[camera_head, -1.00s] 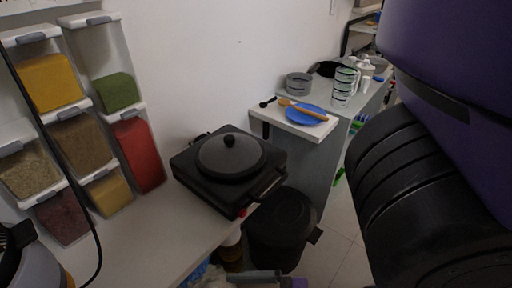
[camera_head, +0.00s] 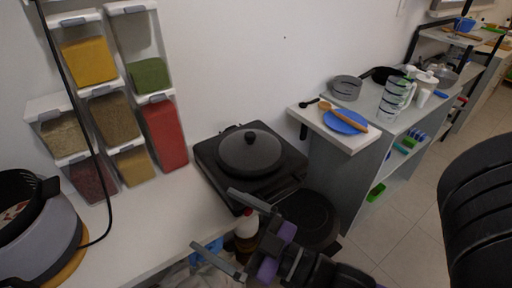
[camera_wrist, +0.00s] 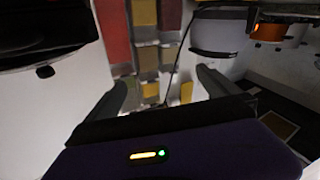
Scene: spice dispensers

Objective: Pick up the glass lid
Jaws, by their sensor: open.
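The lid (camera_head: 245,158) is round and dark with a black knob on top. It sits on a black square hot plate (camera_head: 213,172) by the wall; whether a pan is under it I cannot tell. In the wrist view the lid (camera_wrist: 45,71) shows upside down at the left, with its knob pointing down. My gripper (camera_head: 212,218) is open and empty, in front of the hot plate and below the lid in the head view, apart from it. Its two fingers also show in the wrist view (camera_wrist: 165,88), spread with nothing between them.
Spice dispensers (camera_head: 115,100) stand at the left against the wall. A grey cooker (camera_head: 50,235) with a cable is at the lower left. A brown bottle (camera_head: 247,228) is behind my gripper. A blue plate (camera_head: 345,122) lies on the shelf right. White counter (camera_head: 150,235) is clear.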

